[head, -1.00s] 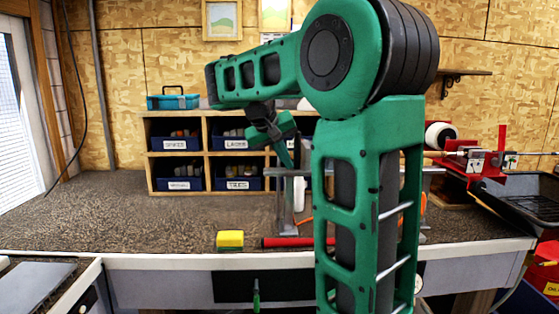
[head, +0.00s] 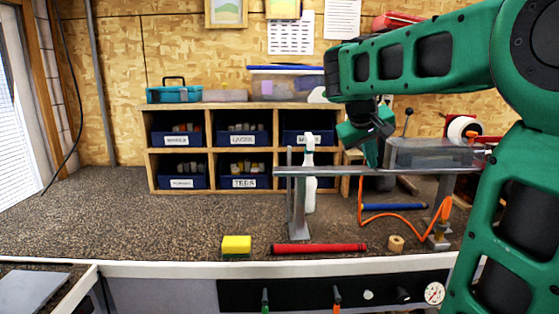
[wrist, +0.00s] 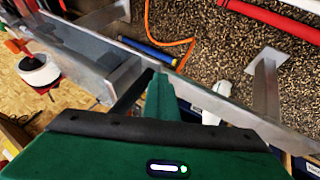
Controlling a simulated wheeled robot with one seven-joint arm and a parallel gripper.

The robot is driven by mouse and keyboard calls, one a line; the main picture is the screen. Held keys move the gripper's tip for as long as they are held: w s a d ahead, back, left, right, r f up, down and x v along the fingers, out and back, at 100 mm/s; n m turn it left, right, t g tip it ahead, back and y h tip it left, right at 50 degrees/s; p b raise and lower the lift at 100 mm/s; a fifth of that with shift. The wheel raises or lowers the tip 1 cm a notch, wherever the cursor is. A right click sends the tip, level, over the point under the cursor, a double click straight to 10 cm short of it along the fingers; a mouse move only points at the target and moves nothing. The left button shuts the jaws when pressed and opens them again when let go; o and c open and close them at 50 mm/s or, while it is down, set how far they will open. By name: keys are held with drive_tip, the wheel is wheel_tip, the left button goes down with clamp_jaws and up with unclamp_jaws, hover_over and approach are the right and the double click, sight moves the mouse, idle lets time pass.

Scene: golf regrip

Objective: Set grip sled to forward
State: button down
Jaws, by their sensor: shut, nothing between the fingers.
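A grey metal rail (head: 330,171) stands on posts above the bench. On its right half sits a grey, trough-like piece (head: 430,152), which looks like the grip sled; no direction marking is readable on it. My gripper (head: 372,158) points down just left of this piece, close to the rail. It is shut and empty. In the wrist view the fingertips (wrist: 163,78) are beside the rail (wrist: 205,88), and the trough-like piece (wrist: 75,50) lies to the upper left. I cannot tell whether the fingers touch either one.
A white spray bottle (head: 309,175) stands behind the rail. An orange hose (head: 400,222) hangs below it. The bench at left is clear.

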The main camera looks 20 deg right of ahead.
drive_tip(key=shift+s+d, duration=0.1)
drive_tip(key=shift+d, duration=0.1)
idle(0.3)
drive_tip(key=a, duration=0.2)
drive_tip(key=w+a, duration=0.1)
drive_tip(key=a, duration=0.1)
drive_tip(key=shift+a+f, duration=0.1)
drive_tip(key=shift+a, duration=0.05)
drive_tip(key=v, duration=1)
drive_tip(key=s+d+f+m+g+y, duration=0.1)
drive_tip(key=s+d+f+y, duration=0.1)
drive_tip(key=s+f, duration=0.5)
drive_tip(key=s+d+f+m+g+y, duration=0.1)
drive_tip(key=s+f, duration=0.5)
drive_tip(key=f, duration=0.4)
drive_tip(key=s+a+f+y, duration=0.2)
drive_tip(key=s+a+f, duration=0.1)
drive_tip(key=s+f, duration=0.2)
drive_tip(key=s+a+f+m+g+y, duration=0.1)
drive_tip(key=s+a+f, duration=0.2)
drive_tip(key=s+f, duration=0.2)
drive_tip(key=shift+a+f+y, duration=0.25)
drive_tip(key=shift+f+y, duration=0.15)
drive_tip(key=shift+f, duration=0.45)
